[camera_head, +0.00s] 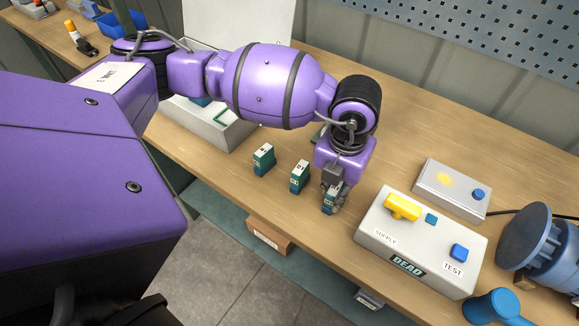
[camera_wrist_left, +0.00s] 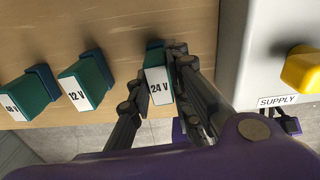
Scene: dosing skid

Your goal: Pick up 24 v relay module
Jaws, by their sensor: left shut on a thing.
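The 24 V relay module (camera_wrist_left: 160,83) is a teal block with a white label reading "24 V"; it stands between the fingers of my left gripper (camera_wrist_left: 157,100). In the head view, my left gripper (camera_head: 333,192) points down at the bench with the module (camera_head: 329,204) in its jaws. The gripper is shut on it; whether the module touches the bench I cannot tell. The 12 V module (camera_wrist_left: 88,77) and another teal module (camera_wrist_left: 30,93) stand in a row to its left; they also show in the head view (camera_head: 299,177) and (camera_head: 264,160). My right gripper is not in view.
A grey control box (camera_head: 420,245) with a yellow supply handle (camera_head: 402,207), a blue test button and a "DEAD" display stands close right of the gripper. A grey box with a blue button (camera_head: 452,189) lies behind it. A blue pump (camera_head: 540,250) is at far right.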

